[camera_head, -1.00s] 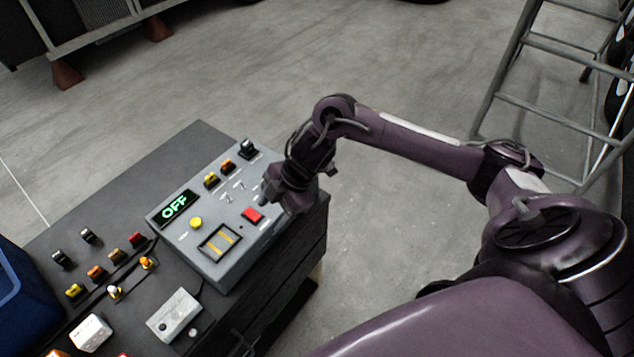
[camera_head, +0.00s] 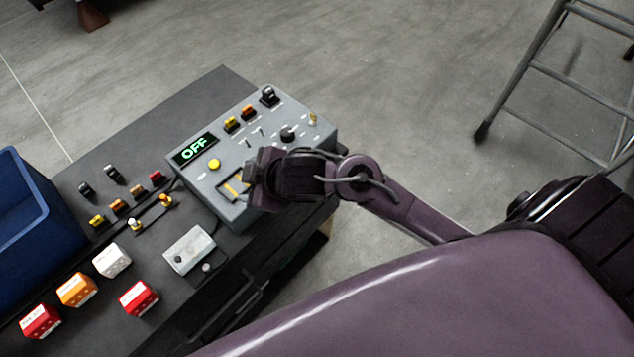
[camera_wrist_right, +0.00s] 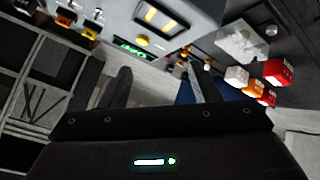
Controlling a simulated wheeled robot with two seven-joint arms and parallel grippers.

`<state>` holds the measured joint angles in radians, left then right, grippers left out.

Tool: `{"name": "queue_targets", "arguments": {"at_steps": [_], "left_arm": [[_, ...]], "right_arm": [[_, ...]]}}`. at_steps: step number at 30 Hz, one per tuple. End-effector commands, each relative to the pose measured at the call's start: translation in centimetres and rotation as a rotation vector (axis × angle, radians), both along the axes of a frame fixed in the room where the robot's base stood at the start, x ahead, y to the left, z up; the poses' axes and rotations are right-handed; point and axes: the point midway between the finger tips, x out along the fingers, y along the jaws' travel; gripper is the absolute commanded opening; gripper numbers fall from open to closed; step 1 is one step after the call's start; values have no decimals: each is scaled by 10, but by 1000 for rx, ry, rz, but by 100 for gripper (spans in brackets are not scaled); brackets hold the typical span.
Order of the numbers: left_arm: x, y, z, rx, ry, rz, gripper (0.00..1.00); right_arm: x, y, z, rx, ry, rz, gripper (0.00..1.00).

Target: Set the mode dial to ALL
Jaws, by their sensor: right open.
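The grey control box (camera_head: 235,150) sits on the dark bench, and its green display (camera_head: 195,149) reads OFF. A round black knob (camera_head: 288,134), which looks like the mode dial, is on the box's right part; its pointer and labels are too small to read. My right gripper (camera_head: 254,180) is over the front part of the box, in front of the knob, and covers part of the yellow-striped window. In the right wrist view my right gripper's two fingers (camera_wrist_right: 159,68) are apart with nothing between them. My left gripper is not in view.
A yellow button (camera_head: 214,165), small toggle switches and a black switch (camera_head: 269,96) are on the box. Left of it are coloured switches, a pale small box (camera_head: 189,250), several coloured blocks and a blue bin (camera_head: 35,220). A ladder (camera_head: 560,80) stands at right.

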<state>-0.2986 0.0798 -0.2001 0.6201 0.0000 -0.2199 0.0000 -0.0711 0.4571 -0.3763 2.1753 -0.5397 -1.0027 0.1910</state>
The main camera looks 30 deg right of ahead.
Motion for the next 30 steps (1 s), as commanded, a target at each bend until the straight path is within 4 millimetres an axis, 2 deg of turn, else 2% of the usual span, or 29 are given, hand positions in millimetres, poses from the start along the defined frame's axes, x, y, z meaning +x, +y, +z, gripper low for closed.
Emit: {"name": "queue_targets", "arguments": {"at_steps": [8,18,24,30], "left_arm": [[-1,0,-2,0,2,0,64],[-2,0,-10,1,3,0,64],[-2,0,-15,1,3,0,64],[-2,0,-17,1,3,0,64]], "right_arm": [[-33,-41,-11,52,156,-305,57],[-72,-80,-49,80,348,-547,57],[-86,-92,-76,86,420,-621,57],[-93,-97,-88,89,456,-657,57]]}}
